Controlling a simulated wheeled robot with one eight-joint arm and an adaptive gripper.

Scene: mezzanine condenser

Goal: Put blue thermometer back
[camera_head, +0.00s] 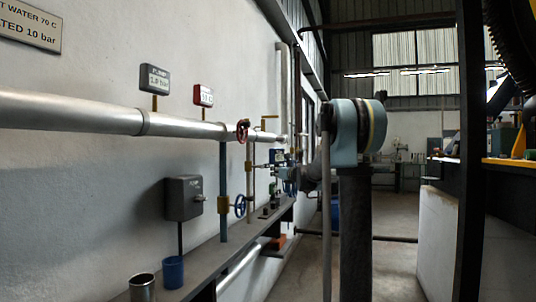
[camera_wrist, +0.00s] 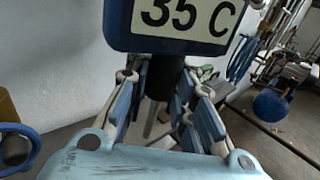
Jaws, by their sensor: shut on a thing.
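The blue thermometer has a blue-framed pale display reading "35 C" (camera_wrist: 186,16) and a dark stem below it. It fills the top of the wrist view. My gripper (camera_wrist: 163,84) is shut on the stem, with one finger on each side just under the display. In the head view my gripper (camera_head: 286,174) is small and far along the wall, beside the pipes. The thermometer there is too small to make out surely.
A long pale pipe (camera_head: 70,110) carries a grey gauge (camera_head: 155,78) and a red gauge (camera_head: 203,95). Red (camera_head: 243,131) and blue (camera_head: 240,205) valve wheels stick out. Below, a ledge (camera_head: 215,250) holds a metal cup (camera_head: 142,288) and a blue cup (camera_head: 173,271).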

